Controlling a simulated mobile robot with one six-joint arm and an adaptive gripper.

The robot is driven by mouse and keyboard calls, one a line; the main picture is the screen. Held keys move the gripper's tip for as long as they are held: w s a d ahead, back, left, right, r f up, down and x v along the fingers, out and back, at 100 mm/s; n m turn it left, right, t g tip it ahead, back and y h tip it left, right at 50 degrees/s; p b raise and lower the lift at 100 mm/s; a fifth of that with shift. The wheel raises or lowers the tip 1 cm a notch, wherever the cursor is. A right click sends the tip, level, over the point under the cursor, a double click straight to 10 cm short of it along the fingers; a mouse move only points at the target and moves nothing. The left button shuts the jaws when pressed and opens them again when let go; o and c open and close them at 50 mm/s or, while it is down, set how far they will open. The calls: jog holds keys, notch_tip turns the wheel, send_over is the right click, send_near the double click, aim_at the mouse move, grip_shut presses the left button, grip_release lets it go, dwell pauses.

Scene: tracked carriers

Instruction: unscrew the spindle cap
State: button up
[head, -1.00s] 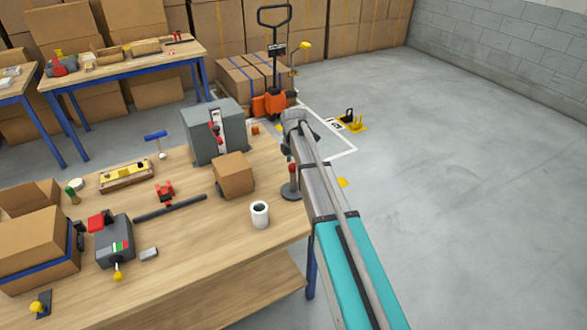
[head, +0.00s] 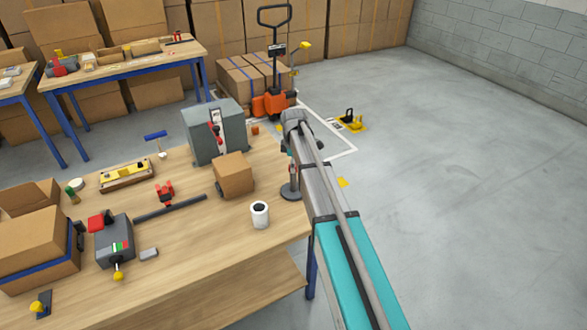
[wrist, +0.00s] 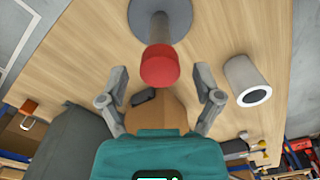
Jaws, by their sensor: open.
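The spindle cap (wrist: 160,68) is a red, rounded cap on top of a grey post (wrist: 160,28). The post rises from a round grey base (wrist: 134,14), which also shows in the head view (head: 290,192) near the right end of the wooden bench (head: 185,275). My gripper (wrist: 161,75) is open, with one finger on each side of the cap in the wrist view. Gaps show between the cap and both fingers, and nothing is held. In the head view my gripper (head: 290,158) is at the post's top and largely hides the cap.

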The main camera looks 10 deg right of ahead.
jog(key=shift+m, duration=1.7)
jog(key=m, duration=0.9)
jog(key=shift+m, duration=0.4)
grip_shut()
jog(key=shift+n, duration=0.3)
